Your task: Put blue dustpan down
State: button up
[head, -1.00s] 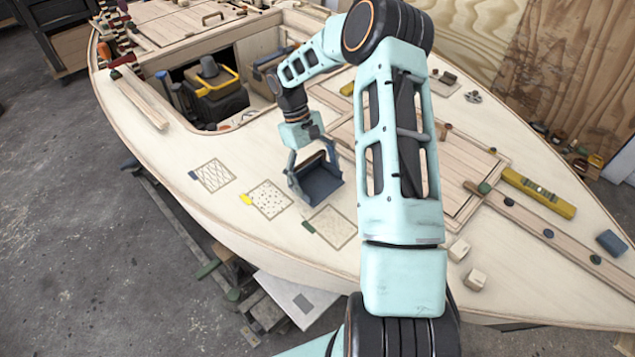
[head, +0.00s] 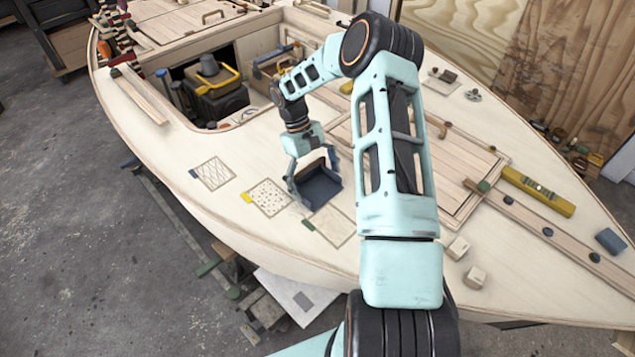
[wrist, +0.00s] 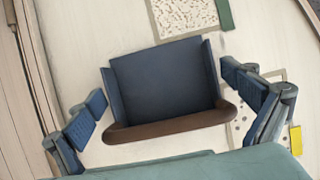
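The blue dustpan (head: 321,188) lies on the pale deck, open side away from the wrist in the wrist view (wrist: 165,82), with its brown rear edge (wrist: 170,128) toward my gripper. My gripper (head: 311,178) is over it with its fingers spread. In the wrist view my gripper (wrist: 170,110) has one blue-padded finger on each side of the dustpan, with a gap at the left and a narrower one at the right. Whether the pan fully touches the deck is hard to tell.
Three marked squares lie nearby: hatched with a blue tab (head: 213,174), dotted with a yellow tab (head: 268,197), and one with a green tab (head: 333,226). A hatch opening with a black and yellow toolbox (head: 217,95) is behind. A yellow level (head: 538,191) lies right.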

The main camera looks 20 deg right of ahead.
jog(key=shift+r, duration=0.25)
jog(key=b+v, duration=0.1)
jog(key=v, duration=1)
jog(key=shift+w+r, duration=0.25)
jog(key=shift+r, duration=0.1)
